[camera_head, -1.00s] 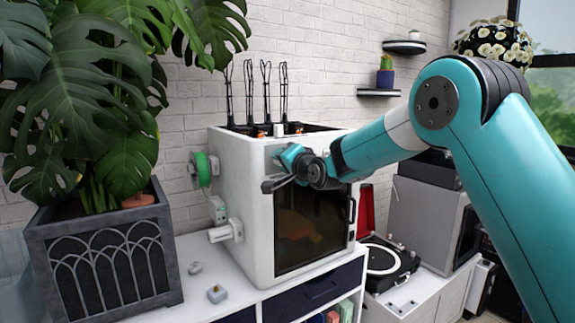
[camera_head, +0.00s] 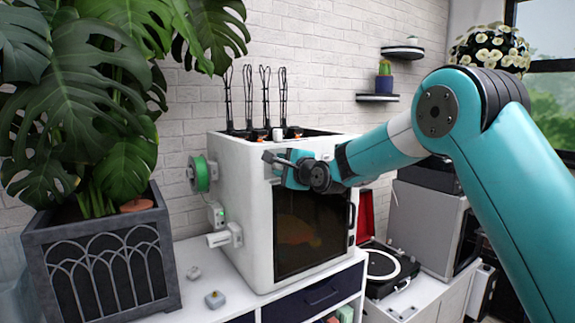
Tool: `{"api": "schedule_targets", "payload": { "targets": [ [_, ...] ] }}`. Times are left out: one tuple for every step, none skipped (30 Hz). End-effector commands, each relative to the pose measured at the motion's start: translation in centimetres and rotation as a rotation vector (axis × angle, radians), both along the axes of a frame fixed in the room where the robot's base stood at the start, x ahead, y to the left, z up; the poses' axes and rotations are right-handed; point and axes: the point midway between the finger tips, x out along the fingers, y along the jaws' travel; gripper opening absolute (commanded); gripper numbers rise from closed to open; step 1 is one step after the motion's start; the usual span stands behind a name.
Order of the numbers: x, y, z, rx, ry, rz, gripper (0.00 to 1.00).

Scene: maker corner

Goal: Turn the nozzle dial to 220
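A white 3D printer (camera_head: 240,215) stands on the white cabinet, with a dark glass door (camera_head: 305,235) on its front. My gripper (camera_head: 272,158) is in front of the printer's upper front panel, near its top left corner. Its dark finger parts point left. My gripper and wrist cover most of that panel, so the nozzle dial and its markings are hidden. I cannot tell whether the gripper touches the panel or whether its fingers are apart.
A green filament spool (camera_head: 200,174) is on the printer's left side. A large potted plant (camera_head: 105,262) stands to the left. A turntable (camera_head: 385,266) is to the right. Small items lie on the cabinet top (camera_head: 235,305) in front of the plant and printer.

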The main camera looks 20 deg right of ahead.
Motion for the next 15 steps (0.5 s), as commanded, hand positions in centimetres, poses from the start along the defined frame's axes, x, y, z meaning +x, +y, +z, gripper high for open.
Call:
{"api": "schedule_targets", "payload": {
  "targets": [
    [0.17, -0.47, 0.51, 0.017, -0.007, -0.011, 0.11],
    [0.17, -0.46, 0.51, 0.026, -0.004, -0.010, 0.11],
    [0.17, -0.46, 0.50, 0.039, 0.000, -0.010, 0.11],
    [0.16, -0.45, 0.50, 0.047, 0.002, -0.010, 0.11],
    [0.16, -0.44, 0.49, 0.053, 0.004, -0.010, 0.11],
    [0.16, -0.43, 0.49, 0.061, 0.007, -0.010, 0.11],
    [0.17, -0.43, 0.49, 0.065, 0.008, -0.010, 0.11],
    [0.17, -0.43, 0.48, 0.069, 0.010, -0.009, 0.11],
    [0.17, -0.43, 0.48, 0.074, 0.011, -0.009, 0.11],
    [0.17, -0.43, 0.48, 0.077, 0.012, -0.010, 0.11],
    [0.16, -0.42, 0.49, 0.078, 0.012, -0.009, 0.11],
    [0.16, -0.42, 0.49, 0.080, 0.013, -0.009, 0.11],
    [0.16, -0.42, 0.49, 0.081, 0.013, -0.009, 0.11],
    [0.16, -0.42, 0.49, 0.081, 0.013, -0.009, 0.11],
    [0.16, -0.42, 0.49, 0.081, 0.013, -0.009, 0.11]
  ]
}}
